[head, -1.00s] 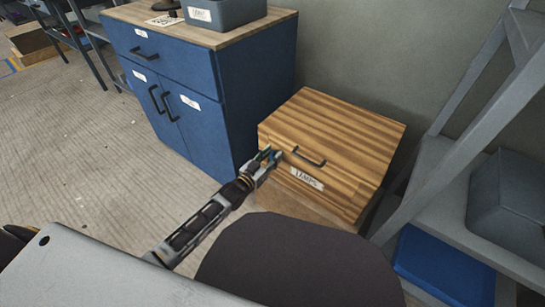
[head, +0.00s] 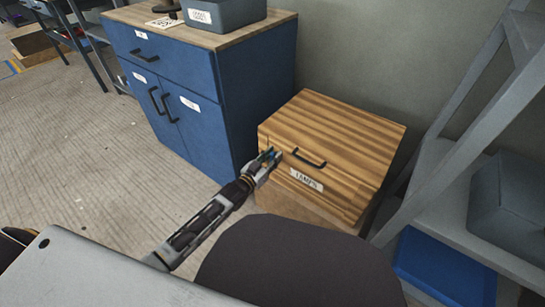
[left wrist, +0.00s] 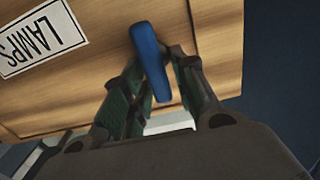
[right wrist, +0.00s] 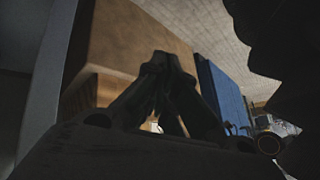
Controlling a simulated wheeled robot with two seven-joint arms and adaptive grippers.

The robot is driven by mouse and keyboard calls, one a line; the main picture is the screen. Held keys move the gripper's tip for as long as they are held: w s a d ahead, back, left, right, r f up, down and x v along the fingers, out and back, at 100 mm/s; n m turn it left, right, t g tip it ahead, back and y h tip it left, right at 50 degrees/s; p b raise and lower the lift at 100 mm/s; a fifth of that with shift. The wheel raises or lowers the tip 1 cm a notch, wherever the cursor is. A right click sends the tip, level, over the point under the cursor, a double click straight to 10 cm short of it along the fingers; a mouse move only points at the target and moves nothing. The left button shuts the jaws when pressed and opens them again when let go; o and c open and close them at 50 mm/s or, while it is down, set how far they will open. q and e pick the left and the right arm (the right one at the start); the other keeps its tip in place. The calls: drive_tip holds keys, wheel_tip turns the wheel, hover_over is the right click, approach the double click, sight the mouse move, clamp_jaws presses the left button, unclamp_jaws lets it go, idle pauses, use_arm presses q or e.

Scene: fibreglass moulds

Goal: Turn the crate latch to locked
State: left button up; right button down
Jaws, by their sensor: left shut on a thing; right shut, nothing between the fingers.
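The wooden crate (head: 345,140) has a striped lid, a dark handle and a LAMPS label (head: 306,179) on its front. The blue latch lever (left wrist: 150,60) stands out in the left wrist view, running from upper left to lower right between my left gripper's fingers. My left gripper (head: 270,157) is shut on the latch at the crate's front left; the fingers partly hide it in the head view. My right gripper (right wrist: 162,65) is shut and empty in its dim wrist view, with the crate's brown side behind it. I cannot make out the latch's lock marking.
A blue cabinet (head: 205,100) stands left of the crate, with a grey bin (head: 225,14) on top. A grey shelf frame (head: 465,150) stands close on the right, with a blue flat box (head: 445,267) on its low shelf. The floor at left is mostly clear.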

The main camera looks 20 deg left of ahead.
drive_tip(key=shift+s+r, duration=0.15)
drive_tip(key=shift+s, duration=0.05)
use_arm(q)
drive_tip(key=shift+d+r+m+p, duration=0.1)
drive_tip(key=shift+d+m+p, duration=0.05)
drive_tip(key=shift+m+p, duration=0.75)
drive_tip(key=m+p, duration=0.1)
drive_tip(key=m, duration=0.4)
drive_tip(key=d+f+m+p, duration=0.1)
drive_tip(key=m, duration=0.5)
drive_tip(key=f+m+p, duration=0.1)
drive_tip(key=m, duration=0.4)
drive_tip(key=shift+s+d+f, duration=0.1)
drive_tip(key=shift+s+d, duration=0.2)
drive_tip(key=shift+s, duration=0.05)
use_arm(e)
wheel_tip(320, 180, up, 8)
drive_tip(key=s+d+g+h, duration=0.1)
drive_tip(key=d+g, duration=0.1)
drive_tip(key=shift+r+n, duration=0.2)
drive_tip(key=shift+n, duration=0.2)
drive_tip(key=shift+w+r, duration=0.15)
drive_tip(key=shift+w, duration=0.05)
